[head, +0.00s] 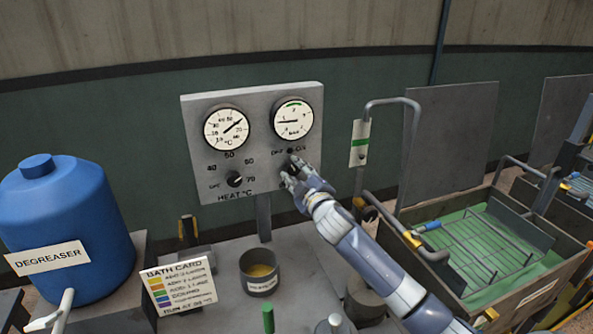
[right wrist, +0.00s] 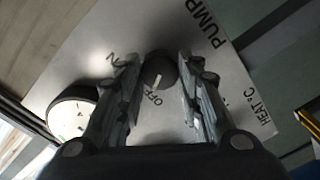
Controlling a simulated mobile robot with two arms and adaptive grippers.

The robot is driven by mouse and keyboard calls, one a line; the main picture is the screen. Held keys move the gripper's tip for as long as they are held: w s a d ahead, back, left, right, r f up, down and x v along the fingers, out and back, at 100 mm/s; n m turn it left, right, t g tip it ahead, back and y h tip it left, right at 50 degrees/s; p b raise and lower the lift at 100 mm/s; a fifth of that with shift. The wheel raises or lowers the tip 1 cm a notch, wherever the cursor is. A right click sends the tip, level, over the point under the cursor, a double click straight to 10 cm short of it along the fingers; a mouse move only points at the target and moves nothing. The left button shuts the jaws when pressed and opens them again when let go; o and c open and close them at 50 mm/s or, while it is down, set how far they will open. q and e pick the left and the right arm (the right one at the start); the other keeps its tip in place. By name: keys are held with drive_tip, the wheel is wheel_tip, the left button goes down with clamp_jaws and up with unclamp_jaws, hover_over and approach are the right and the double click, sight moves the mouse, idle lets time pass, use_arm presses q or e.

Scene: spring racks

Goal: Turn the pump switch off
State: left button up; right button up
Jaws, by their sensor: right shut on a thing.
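The pump switch (right wrist: 158,72) is a dark round knob with a white mark, on the grey control panel (head: 255,95). In the right wrist view it sits between the fingers of my right gripper (right wrist: 160,85), which is shut on it. The white mark points toward the word OFF; the ON label is off to the left. In the head view my right gripper (head: 291,172) is at the lower right of the panel and covers part of the switch. My left gripper is not in view.
The heat knob (head: 235,179) and two dials are beside the switch on the panel. Below stand a small grey pot (head: 247,288), a bath card (head: 180,285) and a blue degreaser drum (head: 60,215). A green-lined bath (head: 480,290) with a rack is at the right.

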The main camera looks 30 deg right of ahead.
drive_tip(key=shift+n, duration=0.4)
drive_tip(key=o, duration=1.1)
drive_tip(key=shift+c, duration=0.2)
drive_tip(key=v, duration=1.2)
